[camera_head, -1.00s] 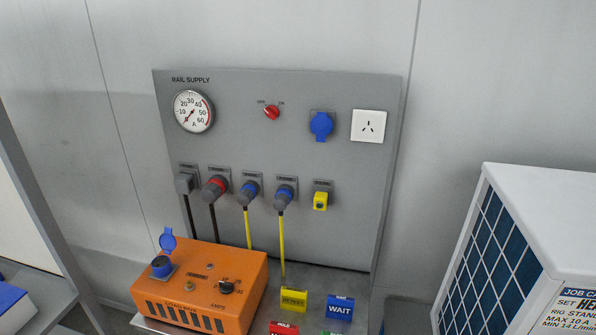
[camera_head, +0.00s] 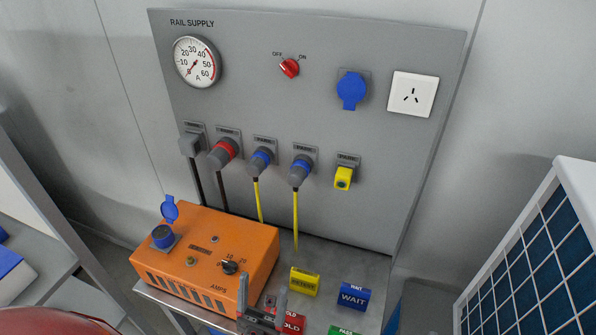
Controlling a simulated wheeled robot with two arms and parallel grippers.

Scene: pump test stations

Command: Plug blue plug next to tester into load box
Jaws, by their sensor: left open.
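The orange load box (camera_head: 205,262) stands on the bench at left. Its blue socket (camera_head: 162,237) faces up with the blue lid (camera_head: 170,209) raised. Two grey plugs with blue rings and yellow cables sit in the panel's lower row: one blue plug (camera_head: 301,168) is next to the small yellow tester (camera_head: 344,178), and another blue plug (camera_head: 261,160) is left of it. My left gripper (camera_head: 262,284) is at the bottom edge, fingers up, open and empty, in front of the load box's right side. It is apart from the plugs. My right gripper is not seen.
Yellow (camera_head: 304,281) and blue WAIT (camera_head: 353,296) signs stand on the bench.

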